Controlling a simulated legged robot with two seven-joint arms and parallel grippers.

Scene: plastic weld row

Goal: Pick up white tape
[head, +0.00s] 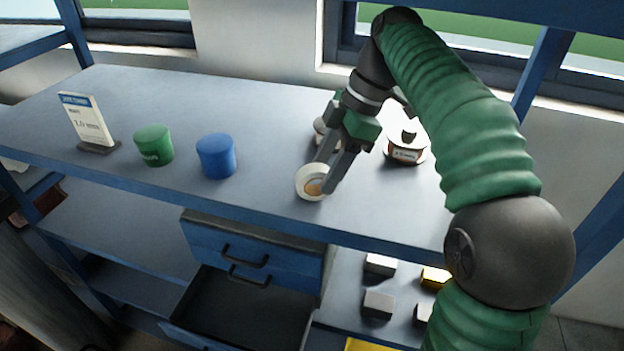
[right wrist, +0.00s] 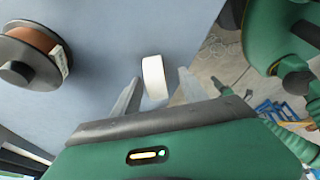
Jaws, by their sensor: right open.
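The white tape (head: 312,181) is a small white roll with a tan core, lying near the front edge of the blue-grey bench top. It also shows in the right wrist view (right wrist: 154,77), between the two finger lines. My right gripper (head: 332,178) is open, with its fingers coming down at the roll from above and behind. In the right wrist view the gripper (right wrist: 152,92) has a finger on each side of the tape, with gaps visible. I cannot tell how high the fingertips are. My left gripper is not in view.
A blue cylinder (head: 216,156), a green cylinder (head: 153,146) and a sign (head: 86,122) stand to the left. A dark-flanged spool (head: 406,150) stands behind the gripper at right, and another object is partly hidden by it. An open drawer (head: 235,308) is below the front edge.

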